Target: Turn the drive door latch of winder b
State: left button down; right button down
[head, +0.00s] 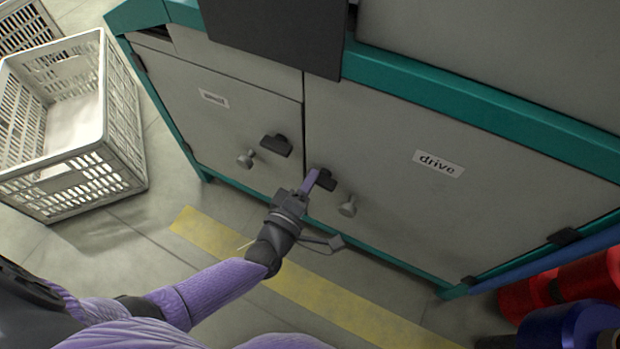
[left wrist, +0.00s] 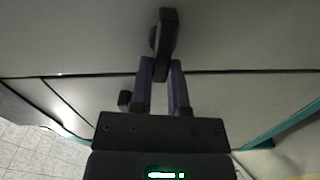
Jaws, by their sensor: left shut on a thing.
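The drive door (head: 450,190) of the winder is the wide grey panel with a "drive" label (head: 439,163) in the head view. Its dark latch (head: 327,180) sits at the door's left edge, beside a round grey knob (head: 347,206). My left gripper (head: 312,181) is at this latch, with its purple fingers shut on it. In the left wrist view the dark latch (left wrist: 164,40) stands between the ends of the two fingers (left wrist: 160,78), and part of it extends beyond them. The door looks closed, flush with its neighbour. My right gripper is not in view.
A smaller door (head: 215,120) to the left has its own dark latch (head: 276,145) and knob (head: 246,159). A pale crate (head: 120,120) stands on the floor at the left. Red spools (head: 570,285) and a blue spool (head: 570,325) are at the lower right. A yellow floor stripe (head: 330,295) runs before the cabinet.

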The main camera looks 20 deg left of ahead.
pick_arm(q)
jog(key=shift+f+n, duration=0.2)
jog(key=shift+n, duration=0.8)
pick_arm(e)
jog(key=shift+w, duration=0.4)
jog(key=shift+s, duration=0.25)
pick_arm(q)
jog(key=c, duration=0.7)
grip_release()
jog(key=shift+o, duration=0.5)
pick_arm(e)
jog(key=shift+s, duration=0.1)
